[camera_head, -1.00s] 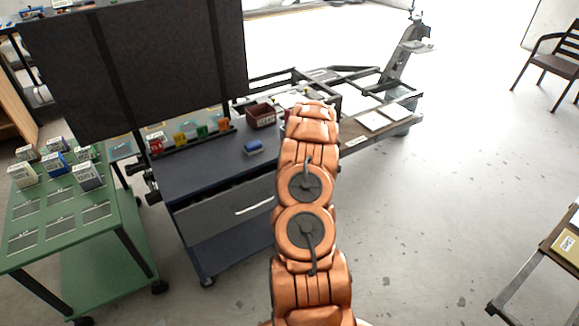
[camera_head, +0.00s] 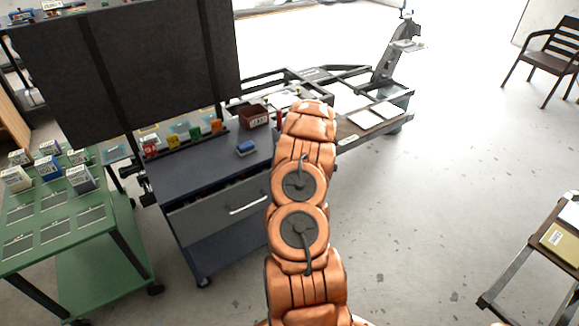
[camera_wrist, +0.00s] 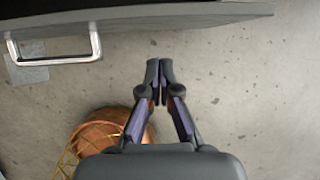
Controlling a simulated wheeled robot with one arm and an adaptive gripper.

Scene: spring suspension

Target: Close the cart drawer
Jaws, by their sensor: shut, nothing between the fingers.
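The cart (camera_head: 188,178) has a dark top and a grey drawer (camera_head: 192,222) with a silver bar handle (camera_head: 247,204). The drawer front stands out from under the top, with a dark gap behind its upper edge, so it is partly open. In the wrist view the drawer front (camera_wrist: 190,14) crosses the top edge, with its handle (camera_wrist: 52,59) at upper left. My gripper (camera_wrist: 159,68) is shut and empty over bare floor, below and right of the handle in the picture, apart from both. In the head view my copper arm hides the gripper and the drawer's right end.
A green cart (camera_head: 62,226) with several small boxes stands at left. A blue block (camera_head: 246,148), a dark red bin (camera_head: 253,116) and coloured bins sit on the drawer cart. A table (camera_head: 550,240) is at right, a chair (camera_head: 548,55) behind. Floor between is clear.

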